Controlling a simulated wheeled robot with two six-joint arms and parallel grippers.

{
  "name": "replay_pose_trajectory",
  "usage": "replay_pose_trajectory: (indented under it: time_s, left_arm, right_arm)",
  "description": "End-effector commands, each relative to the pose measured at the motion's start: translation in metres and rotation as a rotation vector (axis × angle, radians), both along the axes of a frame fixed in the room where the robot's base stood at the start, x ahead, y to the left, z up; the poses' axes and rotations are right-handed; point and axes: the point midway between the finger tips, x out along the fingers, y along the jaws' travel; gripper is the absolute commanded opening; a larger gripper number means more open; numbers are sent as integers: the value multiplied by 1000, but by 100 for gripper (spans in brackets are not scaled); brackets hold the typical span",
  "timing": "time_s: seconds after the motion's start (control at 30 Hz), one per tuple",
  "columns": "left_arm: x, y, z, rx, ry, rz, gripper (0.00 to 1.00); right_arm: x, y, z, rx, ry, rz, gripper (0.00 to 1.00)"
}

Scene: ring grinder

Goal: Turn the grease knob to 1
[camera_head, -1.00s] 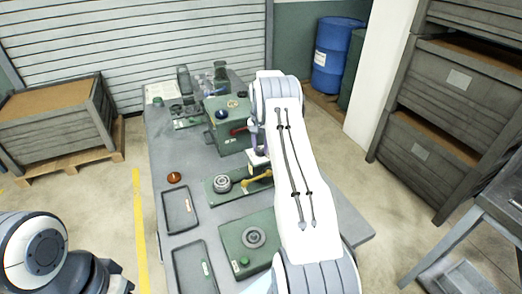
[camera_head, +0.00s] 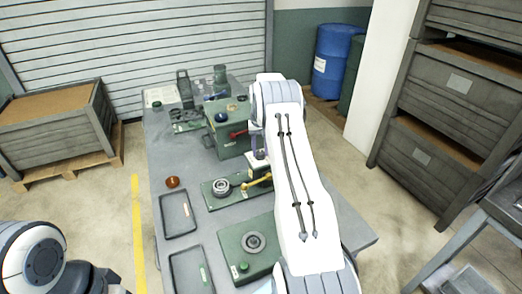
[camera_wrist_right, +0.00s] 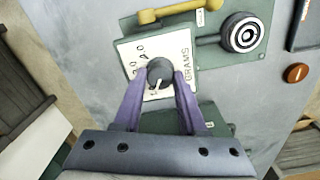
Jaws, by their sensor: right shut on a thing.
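The grease knob (camera_wrist_right: 160,73) is a dark round knob with a white pointer. It sits on a white dial plate (camera_wrist_right: 128,52) marked GRAMS with numbers, in the right wrist view. The pointer is toward the lower side of the picture; the mark beside it is too small to read surely. My right gripper (camera_wrist_right: 161,80) has its purple fingers on both sides of the knob, shut on it. In the head view my right gripper (camera_head: 258,148) is at the far side of the green unit, and the knob is hidden. My left gripper is out of view.
A yellow handle (camera_head: 257,181) and a round grey fitting (camera_head: 222,187) lie close to the dial.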

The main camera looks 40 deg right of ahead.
Motion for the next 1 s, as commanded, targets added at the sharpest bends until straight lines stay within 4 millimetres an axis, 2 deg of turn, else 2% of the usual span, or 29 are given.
replay_pose_trajectory:
  time_s: [0.2,0.23,0.3,0.7,0.83,1.0]
  left_arm:
    - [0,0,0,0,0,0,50]
    - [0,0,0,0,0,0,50]
    - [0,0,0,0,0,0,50]
    - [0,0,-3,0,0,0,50]
    - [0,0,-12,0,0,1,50]
    - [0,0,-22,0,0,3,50]
  right_arm:
    - [-1,-1,1,-2,3,1,0]
    - [-1,-1,1,-2,3,1,44]
    - [-1,-1,1,-1,3,1,70]
    - [0,0,5,-1,0,0,70]
    - [1,-1,22,-4,-5,0,70]
    - [1,-1,57,-4,-5,0,70]
